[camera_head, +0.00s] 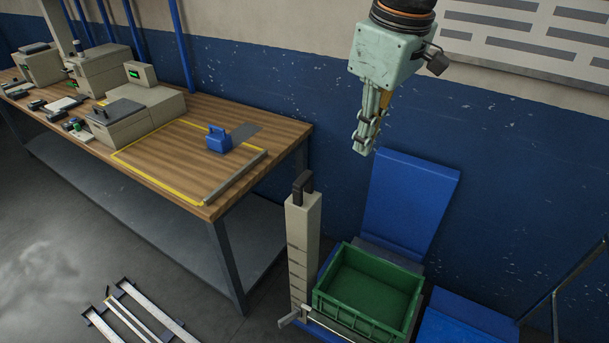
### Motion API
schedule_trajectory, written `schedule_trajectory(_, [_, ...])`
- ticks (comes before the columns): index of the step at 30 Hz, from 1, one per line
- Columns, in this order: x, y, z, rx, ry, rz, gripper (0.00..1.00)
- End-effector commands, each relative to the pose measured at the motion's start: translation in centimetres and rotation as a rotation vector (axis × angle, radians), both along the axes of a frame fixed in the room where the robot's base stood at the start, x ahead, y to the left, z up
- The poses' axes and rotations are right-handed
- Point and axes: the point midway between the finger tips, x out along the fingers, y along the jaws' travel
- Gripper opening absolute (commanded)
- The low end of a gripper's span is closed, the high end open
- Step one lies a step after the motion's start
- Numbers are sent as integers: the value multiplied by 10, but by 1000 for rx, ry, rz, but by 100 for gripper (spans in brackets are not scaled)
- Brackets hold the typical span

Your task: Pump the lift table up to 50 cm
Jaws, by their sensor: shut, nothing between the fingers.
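What looks like the lift table shows at the bottom right as a low blue frame (318,331) under a green crate (325,302); most of it is hidden by the crate or cut off. A beige post (302,250) with dark marks down its front stands upright beside the crate, with a dark handle (302,186) on top. A small pale lever or pedal (289,319) sticks out at the post's foot. I cannot read a height from the marks. My gripper (363,147) points down, shut and empty, above and to the right of the post, apart from it.
A wooden workbench (180,185) at the left carries beige devices, a blue block (219,140) and a yellow-outlined area. A blue panel (411,200) stands tilted behind the crate. Another blue surface (465,318) lies at the right. A metal rail frame (135,318) is on the floor.

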Motion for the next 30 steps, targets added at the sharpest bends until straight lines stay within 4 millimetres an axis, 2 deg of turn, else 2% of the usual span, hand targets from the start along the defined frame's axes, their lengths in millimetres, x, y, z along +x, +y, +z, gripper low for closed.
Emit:
schedule_trajectory(14, [54,25,-19,-17,25,172,0])
schedule_trajectory(30, [108,56,-52,-29,49,367,0])
